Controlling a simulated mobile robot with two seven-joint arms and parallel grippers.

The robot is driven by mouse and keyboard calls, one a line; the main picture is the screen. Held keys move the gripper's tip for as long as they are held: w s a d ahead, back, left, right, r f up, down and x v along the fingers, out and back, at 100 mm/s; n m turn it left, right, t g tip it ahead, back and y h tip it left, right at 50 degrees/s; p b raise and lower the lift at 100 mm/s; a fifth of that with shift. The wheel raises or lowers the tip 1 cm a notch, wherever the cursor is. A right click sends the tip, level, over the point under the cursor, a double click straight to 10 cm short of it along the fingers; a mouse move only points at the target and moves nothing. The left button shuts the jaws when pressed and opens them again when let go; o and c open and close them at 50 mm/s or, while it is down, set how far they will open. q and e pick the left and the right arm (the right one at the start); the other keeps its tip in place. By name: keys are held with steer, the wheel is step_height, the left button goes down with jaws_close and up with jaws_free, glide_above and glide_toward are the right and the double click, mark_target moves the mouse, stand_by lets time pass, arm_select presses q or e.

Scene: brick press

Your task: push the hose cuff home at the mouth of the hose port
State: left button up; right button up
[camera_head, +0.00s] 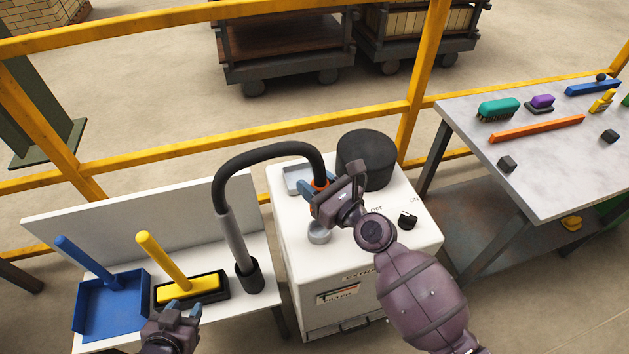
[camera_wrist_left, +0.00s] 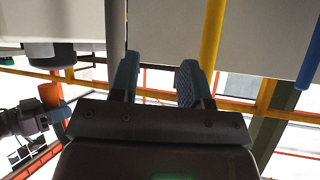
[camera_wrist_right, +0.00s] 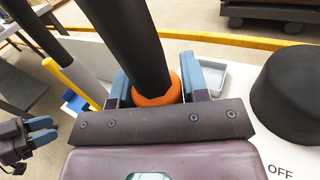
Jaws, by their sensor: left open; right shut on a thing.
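The orange hose cuff (camera_head: 320,184) is on the end of the black hose (camera_head: 268,150), which arches over from a stand on the left bench. My right gripper (camera_head: 318,195) is shut on the cuff above the white machine. In the right wrist view the cuff (camera_wrist_right: 158,91) sits between both fingers; its lower end is hidden by the gripper. A grey round port (camera_head: 319,234), likely the hose port, is on the machine top, just below and in front of the gripper. The cuff appears apart from it. My left gripper (camera_head: 178,306) is open and empty in front of the yellow brush.
The white machine (camera_head: 345,273) carries a black cylinder (camera_head: 368,160), a grey tray (camera_head: 296,177) and an ON/OFF knob (camera_head: 409,219). A blue dustpan (camera_head: 100,305) and yellow brush (camera_head: 190,287) are on the left bench. A grey table (camera_head: 555,165) with brushes stands right.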

steer(key=shift+f, duration=0.4)
step_height(320, 180, down, 2)
steer(key=shift+f+b, duration=0.1)
steer(key=shift+b, duration=1)
steer(key=shift+f, duration=0.35)
steer(key=shift+f+b, duration=1.15)
steer(key=shift+f, duration=0.25)
steer(key=shift+f, duration=0.55)
steer(key=shift+f, duration=1.45)
